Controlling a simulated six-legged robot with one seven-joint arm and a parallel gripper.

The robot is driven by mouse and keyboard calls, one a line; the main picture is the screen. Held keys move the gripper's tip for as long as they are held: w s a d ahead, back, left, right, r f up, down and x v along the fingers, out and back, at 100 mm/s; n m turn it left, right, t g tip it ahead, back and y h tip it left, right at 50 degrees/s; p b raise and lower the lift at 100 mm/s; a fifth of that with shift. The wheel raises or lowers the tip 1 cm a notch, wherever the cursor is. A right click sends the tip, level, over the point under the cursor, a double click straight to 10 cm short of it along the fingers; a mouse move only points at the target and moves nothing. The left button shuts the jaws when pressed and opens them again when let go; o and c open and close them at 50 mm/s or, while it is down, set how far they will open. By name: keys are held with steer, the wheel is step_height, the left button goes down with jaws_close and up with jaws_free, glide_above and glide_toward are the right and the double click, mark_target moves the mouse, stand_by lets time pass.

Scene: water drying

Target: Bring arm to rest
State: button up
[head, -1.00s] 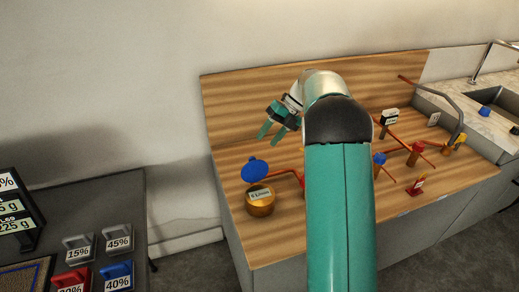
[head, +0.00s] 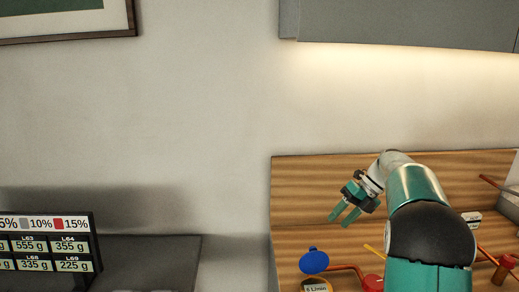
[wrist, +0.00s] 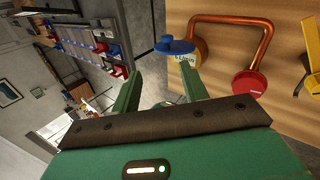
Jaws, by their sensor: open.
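My gripper (head: 345,213) is open and empty. In the head view it hangs in the air at the end of my bent arm, in front of the wooden back panel (head: 300,180). Its two green fingers point down and to the left, above a blue round cap (head: 314,261). In the wrist view the fingers (wrist: 161,88) stand apart with nothing between them. The blue cap (wrist: 173,45) shows beyond them, and a copper pipe (wrist: 245,22) with a red round part (wrist: 249,83) lies to the right.
A container labelled 5 L/min (head: 316,288) sits below the blue cap. At the left, a display board (head: 45,245) with weights and percentages stands on a dark table (head: 150,258). A cabinet (head: 400,25) hangs above. Bare wall lies between table and workbench.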

steer(key=s+a+r+n+t+h, duration=0.1)
steer(key=s+a+r+n, duration=0.2)
steer(key=s+n, duration=0.2)
steer(key=s+a+r+n+h, duration=0.2)
steer(key=s+a+n, duration=0.1)
steer(key=s+n, duration=0.25)
steer(key=s+a+r+n+t+h, duration=0.1)
steer(key=s+a+r+n, duration=0.2)
steer(key=s+n, duration=0.2)
steer(key=s+a+f+n+t+h, duration=0.1)
steer(key=s+a+f+n+t, duration=0.1)
steer(key=s+n, duration=0.6)
steer(key=s+a+f+n+t+h, duration=0.1)
steer(key=s+f+n+h, duration=0.1)
steer(key=s+n, duration=0.6)
steer(key=shift+s+a+f+n+t, duration=0.25)
steer(key=shift+s+a+n+t, duration=0.15)
steer(key=shift+n, duration=0.85)
steer(key=shift+d, duration=0.1)
